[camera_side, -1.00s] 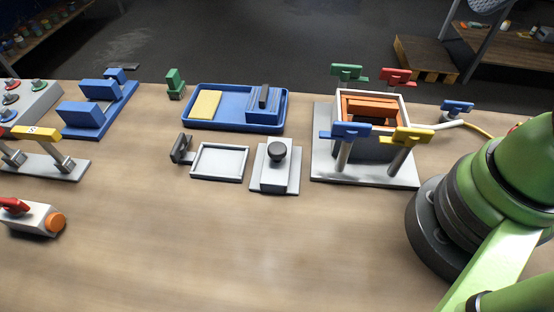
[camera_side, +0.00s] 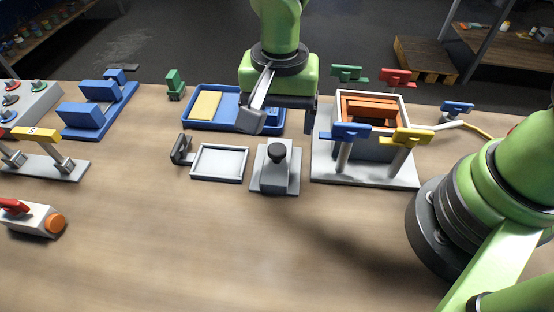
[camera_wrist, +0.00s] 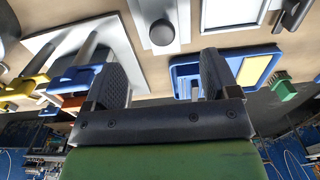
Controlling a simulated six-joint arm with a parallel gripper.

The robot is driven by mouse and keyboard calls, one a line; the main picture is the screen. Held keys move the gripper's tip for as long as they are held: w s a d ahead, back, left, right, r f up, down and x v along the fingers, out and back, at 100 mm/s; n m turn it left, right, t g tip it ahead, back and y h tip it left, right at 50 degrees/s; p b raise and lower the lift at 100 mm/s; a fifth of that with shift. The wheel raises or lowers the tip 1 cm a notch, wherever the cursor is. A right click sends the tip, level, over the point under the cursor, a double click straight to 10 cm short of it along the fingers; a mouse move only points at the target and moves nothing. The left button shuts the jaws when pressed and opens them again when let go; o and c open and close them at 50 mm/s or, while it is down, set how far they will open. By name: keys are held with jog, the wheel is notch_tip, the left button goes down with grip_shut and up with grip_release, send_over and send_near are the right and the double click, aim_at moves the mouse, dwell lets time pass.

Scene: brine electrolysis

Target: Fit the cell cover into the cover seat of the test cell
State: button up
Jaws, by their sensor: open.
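The test cell (camera_side: 362,150) is a grey box on a pale base plate at the right, with an orange interior at its open top and coloured clamps around it. A blue block with a dark upright handle, which looks like the cell cover, stood in the right half of the blue tray (camera_side: 190,124); my gripper now mostly hides it. I cannot be sure it is the cover. My gripper (camera_side: 283,118) is open and points down over the tray's right end, left of the cell.
A grey block with a black knob (camera_side: 277,152) stands in front of the tray, beside a white-floored frame (camera_side: 219,162). Green (camera_side: 347,73), red (camera_side: 395,76), blue (camera_side: 351,131) and yellow (camera_side: 406,138) clamp handles rise around the cell.

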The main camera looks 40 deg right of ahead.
aim_at(277, 148)
jog(key=f, duration=1)
jog(key=shift+w, duration=0.2)
jog(key=c, duration=1.1)
